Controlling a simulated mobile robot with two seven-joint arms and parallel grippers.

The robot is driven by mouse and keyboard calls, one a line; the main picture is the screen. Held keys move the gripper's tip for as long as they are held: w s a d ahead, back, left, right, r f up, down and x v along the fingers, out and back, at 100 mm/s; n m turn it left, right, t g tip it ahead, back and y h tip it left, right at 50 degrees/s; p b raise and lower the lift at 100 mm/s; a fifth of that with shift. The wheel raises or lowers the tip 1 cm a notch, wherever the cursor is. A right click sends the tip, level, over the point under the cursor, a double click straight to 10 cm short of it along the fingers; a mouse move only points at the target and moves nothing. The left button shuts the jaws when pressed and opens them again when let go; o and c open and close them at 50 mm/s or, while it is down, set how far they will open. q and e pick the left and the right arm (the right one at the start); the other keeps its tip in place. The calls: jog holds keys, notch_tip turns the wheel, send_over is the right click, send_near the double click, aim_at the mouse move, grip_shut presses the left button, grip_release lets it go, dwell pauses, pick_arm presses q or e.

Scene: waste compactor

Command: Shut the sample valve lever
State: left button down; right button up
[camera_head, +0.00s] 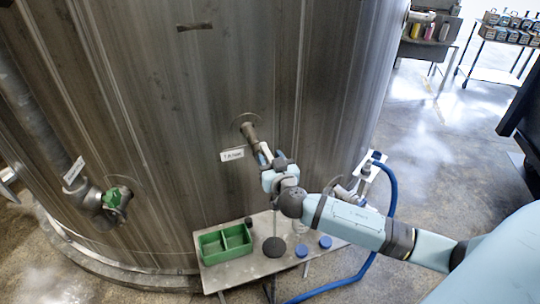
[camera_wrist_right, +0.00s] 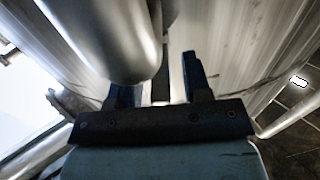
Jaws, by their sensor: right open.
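The sample valve's metal pipe stub (camera_head: 250,132) sticks out of the big steel tank, beside a small white label (camera_head: 232,155). My right gripper (camera_head: 265,155) is at the outer end of this stub and covers most of the valve. In the right wrist view, my right gripper (camera_wrist_right: 157,85) has its two dark fingers apart. A rounded metal pipe (camera_wrist_right: 125,45) fills the upper left there, over the left finger. A narrow grey strip (camera_wrist_right: 160,82) shows between the fingers; I cannot tell whether it is the lever. My left gripper is not in view.
A small metal table (camera_head: 225,277) below carries a green divided tray (camera_head: 225,243) and blue-capped containers (camera_head: 325,242). A blue hose (camera_head: 392,190) runs down its right side. A green-handled valve (camera_head: 115,197) sits at left. Open floor (camera_head: 440,150) lies to the right.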

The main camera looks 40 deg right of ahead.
jog(key=shift+w+d, duration=0.1)
jog(key=shift+w, duration=0.15)
grip_shut()
